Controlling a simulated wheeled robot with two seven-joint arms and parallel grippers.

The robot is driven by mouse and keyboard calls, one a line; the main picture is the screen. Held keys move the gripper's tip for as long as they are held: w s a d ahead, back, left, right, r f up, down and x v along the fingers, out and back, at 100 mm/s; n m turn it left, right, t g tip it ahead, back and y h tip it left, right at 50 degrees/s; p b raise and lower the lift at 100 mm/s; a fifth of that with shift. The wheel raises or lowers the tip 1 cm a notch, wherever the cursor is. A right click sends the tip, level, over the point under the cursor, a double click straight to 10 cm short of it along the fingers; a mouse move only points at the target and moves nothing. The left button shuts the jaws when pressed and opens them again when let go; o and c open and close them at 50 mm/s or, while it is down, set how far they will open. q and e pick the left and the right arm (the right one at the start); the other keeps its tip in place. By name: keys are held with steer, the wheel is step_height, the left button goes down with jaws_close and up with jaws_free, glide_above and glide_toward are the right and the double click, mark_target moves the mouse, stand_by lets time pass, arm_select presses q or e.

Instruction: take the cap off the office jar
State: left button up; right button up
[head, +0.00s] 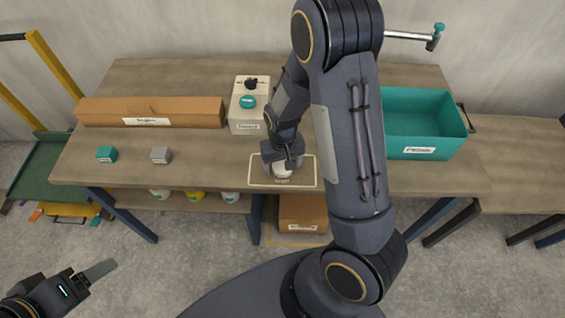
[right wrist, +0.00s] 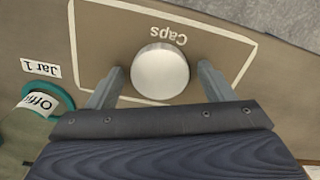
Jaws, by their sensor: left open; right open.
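My right gripper (head: 283,166) is open over the outlined "Caps" area (right wrist: 110,30). A round white cap (right wrist: 160,72) lies between its fingers (right wrist: 160,84), with a gap on both sides. My left gripper (head: 95,275) is open and empty, low at the left, away from the table.
The pale holder (head: 245,127) also carries a black-topped item (head: 251,84). A long brown box (head: 150,112) lies at the back left. A teal bin (head: 425,115) stands right. Small teal (head: 107,154) and grey (head: 160,155) blocks lie at the front left, with clear table around them.

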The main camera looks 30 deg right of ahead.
mark_target(282, 166)
step_height(282, 166, up, 11)
steer(key=s+a+r+t+y, duration=0.2)
steer(key=s+r, duration=0.4)
steer(key=s, duration=0.2)
steer(key=s+a+r+n+t+y+p, duration=0.1)
steer(key=s+a+r+t, duration=0.1)
steer(key=s+r, duration=0.5)
steer(key=shift+s+r+t+y, duration=0.15)
steer(key=shift+s+t+y, duration=0.25)
steer(key=shift+s+t, duration=0.5)
steer(key=shift+s+a, duration=0.1)
stand_by(0.4)
